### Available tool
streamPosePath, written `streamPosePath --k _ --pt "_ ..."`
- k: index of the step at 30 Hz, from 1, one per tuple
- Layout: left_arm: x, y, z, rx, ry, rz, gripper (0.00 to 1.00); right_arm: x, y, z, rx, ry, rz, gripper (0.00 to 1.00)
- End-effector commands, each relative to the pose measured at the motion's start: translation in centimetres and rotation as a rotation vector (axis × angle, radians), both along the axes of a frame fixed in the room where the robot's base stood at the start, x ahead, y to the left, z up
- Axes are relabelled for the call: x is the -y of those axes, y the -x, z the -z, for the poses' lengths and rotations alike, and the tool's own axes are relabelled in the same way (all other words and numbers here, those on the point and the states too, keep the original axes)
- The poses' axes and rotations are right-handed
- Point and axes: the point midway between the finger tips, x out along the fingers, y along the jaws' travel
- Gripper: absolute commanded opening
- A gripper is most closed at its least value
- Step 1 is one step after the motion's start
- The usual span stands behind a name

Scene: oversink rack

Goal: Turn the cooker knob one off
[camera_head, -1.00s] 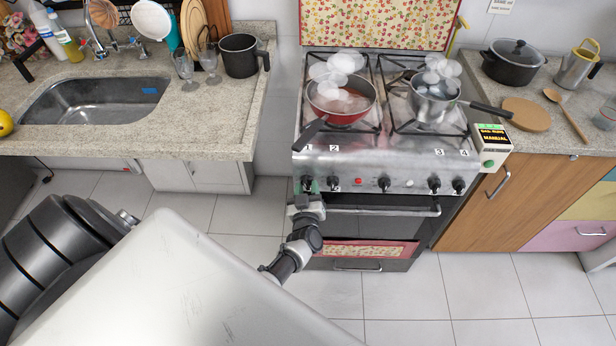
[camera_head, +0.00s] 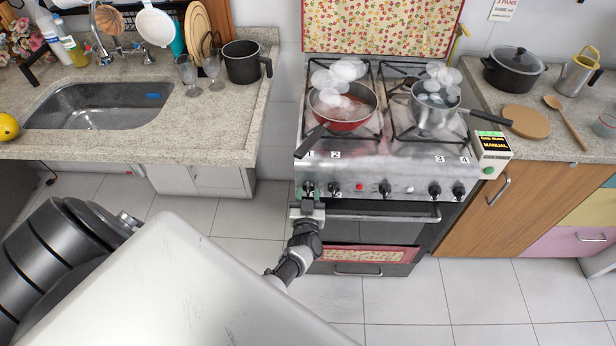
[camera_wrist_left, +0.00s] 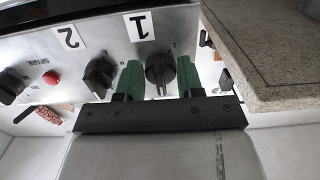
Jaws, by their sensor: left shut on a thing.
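Cooker knob one (camera_head: 308,187) is the black knob at the left end of the silver stove panel (camera_head: 400,187), under the label "1". My left gripper (camera_head: 309,192) reaches it from below and in front. The knob's grip ridge points toward the gripper in that view. The label "1" (camera_wrist_left: 139,27) shows upside down there. My right gripper is not in view.
Knob two (camera_head: 334,188) is close beside the gripper. A red pan (camera_head: 345,115) and a steel pot (camera_head: 435,112) sit on the burners with white puffs above. The oven handle (camera_head: 385,215) runs below the panel. The left counter edge (camera_head: 200,157) is near the arm.

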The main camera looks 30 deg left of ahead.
Motion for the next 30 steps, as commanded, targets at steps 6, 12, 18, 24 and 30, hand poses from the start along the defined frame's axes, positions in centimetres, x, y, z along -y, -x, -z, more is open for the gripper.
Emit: streamPosePath --k 6,12,18,24,30 --pt "0.0 0.0 0.0 -0.001 -0.002 0.001 0.51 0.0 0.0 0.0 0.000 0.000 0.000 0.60" --pt "0.0 0.0 0.0 0.001 -0.001 0.000 0.58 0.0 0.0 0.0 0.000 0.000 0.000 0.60" --pt "0.2 0.4 -0.1 0.000 0.000 0.000 0.58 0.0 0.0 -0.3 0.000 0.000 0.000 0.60" --pt "2.0 3.2 -0.3 -0.004 0.001 0.001 0.58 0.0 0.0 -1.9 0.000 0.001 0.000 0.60" --pt "4.1 6.6 -0.2 -0.003 0.001 0.001 0.58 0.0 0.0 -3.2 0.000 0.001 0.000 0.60"
